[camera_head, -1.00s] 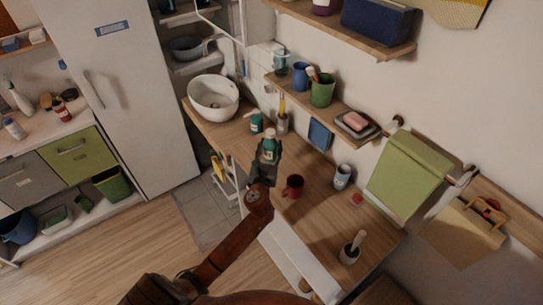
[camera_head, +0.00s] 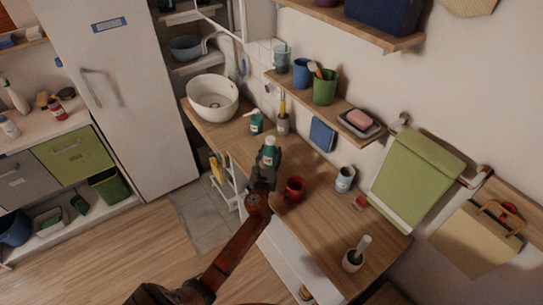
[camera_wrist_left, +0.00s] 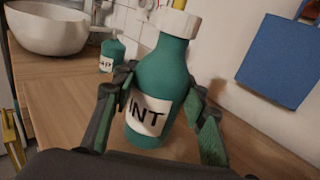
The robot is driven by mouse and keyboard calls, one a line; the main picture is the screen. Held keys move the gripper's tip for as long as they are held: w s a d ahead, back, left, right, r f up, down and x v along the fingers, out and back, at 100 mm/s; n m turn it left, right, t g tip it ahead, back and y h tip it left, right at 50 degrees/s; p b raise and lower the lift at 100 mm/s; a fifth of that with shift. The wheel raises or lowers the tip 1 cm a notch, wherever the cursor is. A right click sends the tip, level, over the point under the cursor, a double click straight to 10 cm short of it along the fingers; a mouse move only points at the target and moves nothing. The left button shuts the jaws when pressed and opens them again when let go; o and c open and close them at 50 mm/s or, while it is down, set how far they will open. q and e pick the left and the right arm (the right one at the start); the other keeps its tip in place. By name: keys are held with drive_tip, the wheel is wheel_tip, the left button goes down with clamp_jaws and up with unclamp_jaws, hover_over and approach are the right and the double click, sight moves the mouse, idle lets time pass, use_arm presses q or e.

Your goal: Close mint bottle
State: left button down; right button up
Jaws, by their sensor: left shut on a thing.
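The mint bottle (camera_head: 269,151) is teal with a white label reading "INT". It stands upright over the wooden counter (camera_head: 325,212); I cannot tell whether its base touches the wood. My left gripper (camera_head: 265,167) is shut around the bottle body, one finger on each side. In the left wrist view the bottle (camera_wrist_left: 160,82) fills the middle, between the fingers of the left gripper (camera_wrist_left: 160,112). A white cap (camera_wrist_left: 180,22) sits at the top of its neck; I cannot tell how tightly it is seated. My right gripper is out of view.
A smaller teal bottle (camera_head: 256,123) stands behind, near the white basin (camera_head: 212,98). A red mug (camera_head: 295,187) is close to the right of my gripper. A pale cup (camera_head: 344,179) and a brush holder (camera_head: 353,260) stand farther right. A wall shelf (camera_head: 340,118) overhangs the back.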

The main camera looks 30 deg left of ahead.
use_arm(q)
drive_tip(key=shift+f, duration=0.45)
drive_tip(key=shift+r, duration=0.2)
drive_tip(key=shift+f, duration=0.15)
drive_tip(key=c, duration=1.2)
unclamp_jaws()
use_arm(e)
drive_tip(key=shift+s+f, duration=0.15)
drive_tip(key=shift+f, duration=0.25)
use_arm(q)
drive_tip(key=shift+o, duration=0.2)
drive_tip(key=p+v, duration=0.1)
drive_tip(key=v, duration=1.1)
drive_tip(key=shift+d+p, duration=0.1)
drive_tip(key=shift+p, duration=0.3)
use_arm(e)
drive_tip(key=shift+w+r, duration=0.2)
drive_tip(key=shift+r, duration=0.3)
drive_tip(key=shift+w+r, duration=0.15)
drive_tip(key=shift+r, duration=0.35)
